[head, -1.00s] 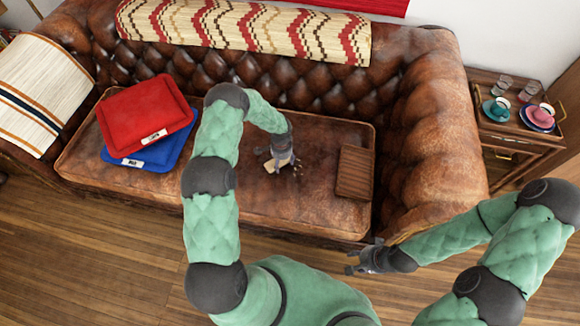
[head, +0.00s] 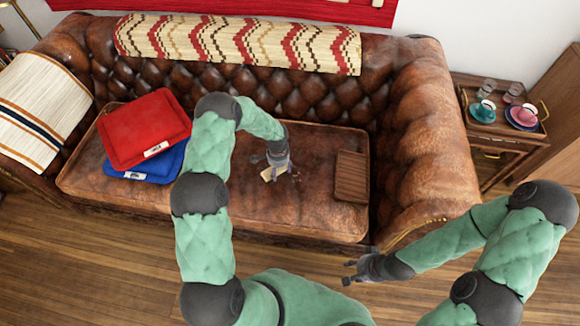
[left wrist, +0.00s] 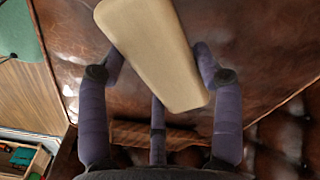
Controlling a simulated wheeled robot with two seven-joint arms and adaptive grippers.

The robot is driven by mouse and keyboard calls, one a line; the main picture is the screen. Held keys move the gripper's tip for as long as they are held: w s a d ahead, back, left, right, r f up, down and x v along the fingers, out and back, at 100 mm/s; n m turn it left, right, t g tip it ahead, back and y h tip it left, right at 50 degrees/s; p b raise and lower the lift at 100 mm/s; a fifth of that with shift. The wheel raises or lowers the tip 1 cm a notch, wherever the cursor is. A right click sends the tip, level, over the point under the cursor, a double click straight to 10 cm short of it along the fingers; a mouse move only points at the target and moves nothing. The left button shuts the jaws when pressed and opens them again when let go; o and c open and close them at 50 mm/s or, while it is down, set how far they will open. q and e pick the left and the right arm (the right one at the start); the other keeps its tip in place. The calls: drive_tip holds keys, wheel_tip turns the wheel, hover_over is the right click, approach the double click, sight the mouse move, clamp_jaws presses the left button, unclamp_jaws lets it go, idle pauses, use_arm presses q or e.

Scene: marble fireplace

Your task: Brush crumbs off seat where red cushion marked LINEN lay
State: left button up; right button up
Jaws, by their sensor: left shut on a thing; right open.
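The red cushion (head: 145,125) lies on the blue cushion (head: 150,166) at the left of the brown leather seat (head: 240,210). Both have white labels, too small to read surely. My left gripper (head: 280,172) is over the middle of the seat, shut on a beige brush (head: 270,174). In the left wrist view the brush (left wrist: 155,50) is a pale block between the fingers, its far side hidden. I cannot tell whether it touches the leather. I cannot make out crumbs. My right gripper (head: 353,271) is open and empty in front of the sofa.
A brown ribbed item (head: 351,177) lies at the right of the seat. The sofa's right arm (head: 430,150) and tufted back enclose the seat. A side table (head: 500,140) with cups and glasses stands at the right. A patterned throw (head: 240,42) covers the backrest top.

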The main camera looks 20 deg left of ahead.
use_arm(q)
drive_tip(key=shift+r+p, duration=0.45)
drive_tip(key=shift+r, duration=0.75)
